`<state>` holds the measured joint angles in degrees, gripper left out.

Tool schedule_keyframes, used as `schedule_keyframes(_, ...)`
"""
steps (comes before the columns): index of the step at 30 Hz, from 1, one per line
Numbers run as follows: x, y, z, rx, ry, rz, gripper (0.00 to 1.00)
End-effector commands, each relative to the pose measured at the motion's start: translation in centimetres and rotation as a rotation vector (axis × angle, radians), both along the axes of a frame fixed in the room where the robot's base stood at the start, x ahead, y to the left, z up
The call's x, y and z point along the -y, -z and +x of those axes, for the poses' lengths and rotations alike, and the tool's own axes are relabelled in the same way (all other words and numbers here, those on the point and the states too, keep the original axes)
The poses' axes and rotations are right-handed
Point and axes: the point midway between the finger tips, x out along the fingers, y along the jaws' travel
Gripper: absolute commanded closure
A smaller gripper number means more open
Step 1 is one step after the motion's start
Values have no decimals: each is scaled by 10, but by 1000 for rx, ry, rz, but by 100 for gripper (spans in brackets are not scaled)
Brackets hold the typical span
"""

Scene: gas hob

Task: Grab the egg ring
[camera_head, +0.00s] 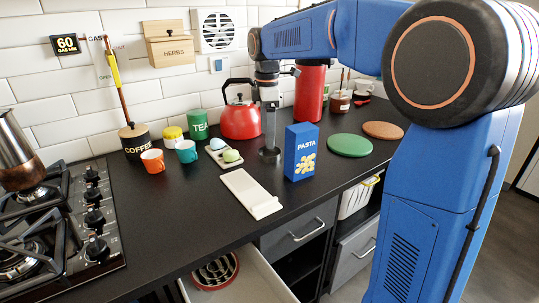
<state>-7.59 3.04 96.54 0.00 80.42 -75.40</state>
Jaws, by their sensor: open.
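A small dark round piece, which looks like the egg ring (269,155), sits on the black counter left of the blue pasta box. A grey upright part rises from it towards my gripper (269,104). My gripper points straight down above the ring, in front of the red kettle. It is open. The fingers and the upright part overlap in the picture, so I cannot tell whether they touch or whether the upright is between the fingers.
The pasta box (301,152) stands close on the right, the kettle (240,117) close behind. Green (349,145) and brown (383,130) mats lie right. A drawer (244,284) is open below.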

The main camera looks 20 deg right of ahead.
Motion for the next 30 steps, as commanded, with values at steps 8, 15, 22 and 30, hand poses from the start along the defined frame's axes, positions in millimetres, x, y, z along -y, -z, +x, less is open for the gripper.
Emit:
schedule_keyframes(8, -2, 25, -5, -2, 0, -1, 27)
schedule_keyframes(15, -2, 51, -5, -2, 0, 0, 27)
schedule_keyframes(22, -2, 54, -5, 0, 0, 0, 27)
schedule_keyframes(30, -2, 53, -5, 0, 0, 0, 71)
